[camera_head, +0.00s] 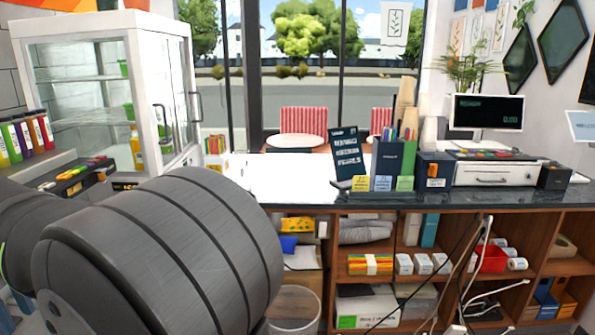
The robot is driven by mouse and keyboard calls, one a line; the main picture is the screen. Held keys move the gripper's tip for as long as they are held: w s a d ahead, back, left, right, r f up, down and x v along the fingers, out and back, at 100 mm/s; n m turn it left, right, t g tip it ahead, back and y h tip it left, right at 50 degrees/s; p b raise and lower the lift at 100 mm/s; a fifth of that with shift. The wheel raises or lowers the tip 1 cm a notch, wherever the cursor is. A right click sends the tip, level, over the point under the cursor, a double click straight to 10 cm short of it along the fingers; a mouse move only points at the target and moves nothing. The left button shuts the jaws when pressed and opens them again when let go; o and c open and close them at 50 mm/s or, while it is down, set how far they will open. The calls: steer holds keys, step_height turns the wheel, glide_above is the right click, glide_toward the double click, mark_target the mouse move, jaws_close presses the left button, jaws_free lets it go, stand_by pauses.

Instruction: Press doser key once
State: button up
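My gripper is not in view; a large dark grey link of my own arm fills the lower left of the head view. I cannot make out a doser or its key. A dark unit with a row of coloured pieces on top (80,172) sits at the left, partly hidden behind my arm. I cannot tell whether it is part of the doser.
A glass display cabinet (128,45) stands at the left, with coloured cartons (22,138) beside it. The counter (290,178) has a clear white stretch at centre. A menu sign (347,153), holders and a register (492,173) stand to the right. A bin (294,308) is below.

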jaws_close()
stand_by(1.2)
